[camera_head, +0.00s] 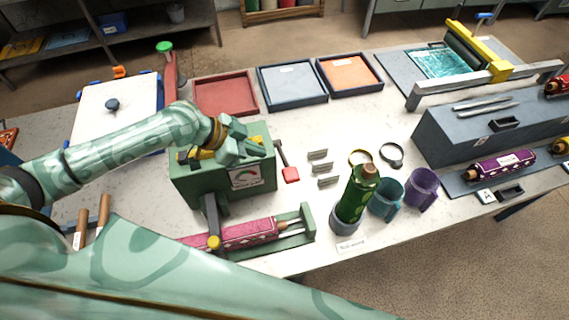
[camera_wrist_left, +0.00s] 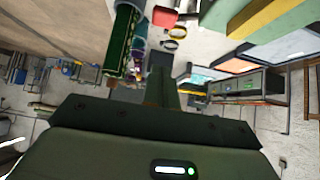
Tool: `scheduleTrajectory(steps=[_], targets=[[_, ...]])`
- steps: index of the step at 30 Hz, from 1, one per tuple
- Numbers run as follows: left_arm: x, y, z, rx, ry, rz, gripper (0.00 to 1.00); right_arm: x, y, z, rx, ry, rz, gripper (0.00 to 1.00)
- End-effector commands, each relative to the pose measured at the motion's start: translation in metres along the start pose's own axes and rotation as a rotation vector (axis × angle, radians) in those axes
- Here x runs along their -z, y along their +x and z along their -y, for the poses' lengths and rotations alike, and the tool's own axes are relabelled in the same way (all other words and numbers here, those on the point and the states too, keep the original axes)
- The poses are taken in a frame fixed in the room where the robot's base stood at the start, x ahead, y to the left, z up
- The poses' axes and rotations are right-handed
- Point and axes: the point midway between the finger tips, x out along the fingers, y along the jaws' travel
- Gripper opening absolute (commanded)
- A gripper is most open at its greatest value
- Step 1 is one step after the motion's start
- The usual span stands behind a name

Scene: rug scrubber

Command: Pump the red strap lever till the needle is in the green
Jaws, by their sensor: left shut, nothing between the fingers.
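The strap lever, with a dark arm and a red end pad (camera_head: 290,175), slopes down at the box's right side; the red pad also shows at the top of the left wrist view (camera_wrist_left: 166,16). My left gripper (camera_head: 252,148) is shut and empty over the top of the box, left of the lever and seemingly apart from it. My right gripper is out of view.
A pink patterned roll (camera_head: 245,235) lies in a green cradle in front of the box. Trays (camera_head: 292,101) line the back.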

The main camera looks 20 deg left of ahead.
Motion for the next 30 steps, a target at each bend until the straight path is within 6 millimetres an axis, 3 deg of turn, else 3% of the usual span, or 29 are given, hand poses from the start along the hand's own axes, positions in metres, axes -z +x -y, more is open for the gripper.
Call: scheduleTrajectory(steps=[8,20,24,30], targets=[[0.001,0.02,0.0,-0.001,-0.002,-0.002,0.0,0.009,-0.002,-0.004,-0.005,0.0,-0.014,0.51],[0.001,0.104,-0.001,-0.001,-0.004,-0.002,0.0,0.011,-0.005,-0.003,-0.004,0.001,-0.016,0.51],[-0.017,0.118,0.0,0.001,-0.004,0.001,0.0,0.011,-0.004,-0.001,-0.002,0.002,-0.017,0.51],[-0.028,0.127,0.001,0.003,-0.002,0.001,0.0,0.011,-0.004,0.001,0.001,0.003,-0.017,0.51]])
